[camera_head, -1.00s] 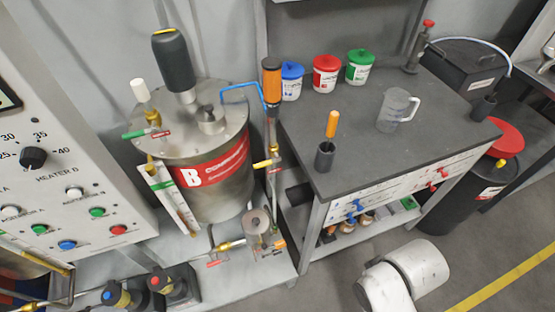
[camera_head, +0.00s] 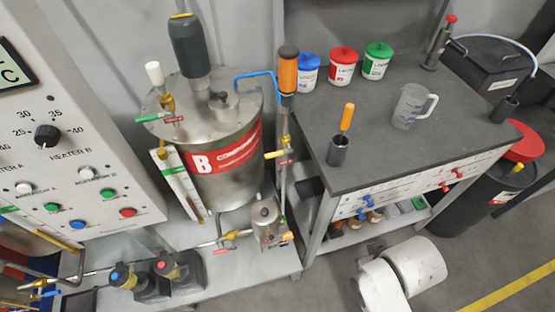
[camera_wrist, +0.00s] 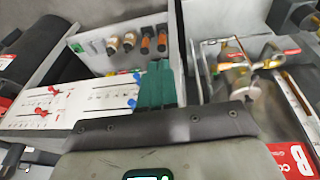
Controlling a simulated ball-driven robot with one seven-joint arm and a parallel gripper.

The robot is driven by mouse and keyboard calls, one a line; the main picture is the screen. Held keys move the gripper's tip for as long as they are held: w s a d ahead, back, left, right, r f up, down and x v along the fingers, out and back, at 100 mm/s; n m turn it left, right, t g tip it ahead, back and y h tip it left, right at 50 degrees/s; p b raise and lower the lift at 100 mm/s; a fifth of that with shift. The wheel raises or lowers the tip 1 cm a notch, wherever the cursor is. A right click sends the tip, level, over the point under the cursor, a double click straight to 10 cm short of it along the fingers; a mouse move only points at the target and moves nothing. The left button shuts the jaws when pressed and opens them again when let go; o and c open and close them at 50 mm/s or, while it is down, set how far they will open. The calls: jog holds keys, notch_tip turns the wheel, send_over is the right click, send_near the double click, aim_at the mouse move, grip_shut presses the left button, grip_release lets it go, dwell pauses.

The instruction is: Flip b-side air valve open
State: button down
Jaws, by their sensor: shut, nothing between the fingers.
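The steel tank marked B (camera_head: 215,163) stands at the left of the head view. On its lid are a green handle (camera_head: 148,118), a red handle (camera_head: 173,119) and brass fittings with a white cap (camera_head: 154,73). A yellow handle (camera_head: 276,154) sits on the pipe at its right. I cannot tell which is the air valve. My gripper (camera_wrist: 155,82) shows in the wrist view as green fingers, shut and empty. Brass fittings with a red handle (camera_wrist: 291,52) are apart from it at the right there; blur hides detail.
The control panel (camera_head: 70,150) stands at the left. A grey workbench (camera_head: 380,160) holds blue, red and green tubs, a jug (camera_head: 412,106) and an orange-handled tool (camera_head: 347,118) in a cup. A small pump (camera_head: 266,222) stands below the tank.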

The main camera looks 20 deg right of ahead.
jog(key=w+a+r+m+t+h+b, duration=0.1)
jog(key=w+a+r+t+h+b, duration=0.15)
jog(key=w+t, duration=0.8)
jog(key=w+a+r+n+t+y+b, duration=0.1)
jog(key=w+a+r+t+y+b, duration=0.1)
jog(key=w+a+r, duration=0.5)
jog(key=w+a+b, duration=0.1)
jog(key=w, duration=0.2)
jog(key=shift+w+a+n+t, duration=0.15)
jog(key=shift+a+n+t, duration=0.2)
jog(key=shift+a+n, duration=0.05)
jog(key=shift+w+y, duration=0.1)
jog(key=shift+y, duration=0.15)
jog(key=p, duration=0.2)
send_near(277, 154)
jog(key=w+r, duration=0.3)
jog(key=w, duration=0.1)
jog(key=shift+w+a+f+b, duration=0.1)
jog(key=shift+w+f+b, duration=0.15)
jog(key=shift+w+f, duration=0.5)
jog(key=shift+w+f+b, duration=0.25)
jog(key=shift+w+f, duration=0.35)
jog(key=shift+f, duration=0.4)
